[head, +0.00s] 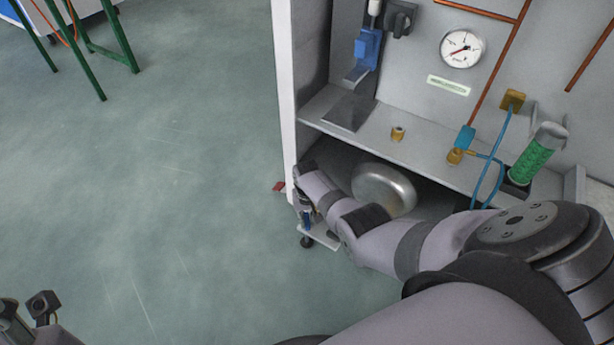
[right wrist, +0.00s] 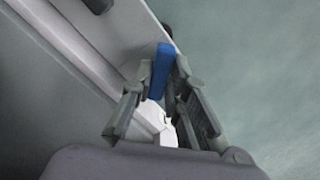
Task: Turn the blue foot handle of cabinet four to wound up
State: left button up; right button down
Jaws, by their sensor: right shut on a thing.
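The cabinet (head: 287,100) stands open-fronted at the right of the head view. The blue foot handle (right wrist: 162,70) is a short blue bar by the cabinet's lower edge in the right wrist view. A small bit of it shows in the head view (head: 307,221), near a dark foot (head: 306,242) at the cabinet's lower left corner. My right gripper (right wrist: 160,80) has its two fingers on either side of the blue handle and is shut on it. My right arm hides much of this corner in the head view. My left gripper (head: 28,318) is partly seen at the lower left, away from the cabinet; its jaws are unclear.
Inside the cabinet are a shelf (head: 365,125), a round metal vessel (head: 384,188), a gauge (head: 462,49), pipes and a green cylinder (head: 540,152). A small red piece (head: 279,186) lies by the cabinet. Green table legs (head: 105,50) stand top left. The floor (head: 150,190) between is clear.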

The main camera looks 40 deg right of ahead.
aim_at(307, 220)
jog(key=n, duration=0.4)
jog(key=shift+n+p, duration=0.3)
jog(key=shift+p, duration=0.05)
jog(key=shift+n, duration=2.6)
jog(key=c, duration=1.6)
grip_release()
jog(key=shift+o, duration=0.2)
jog(key=shift+r, duration=0.1)
notch_tip(307, 220, up, 12)
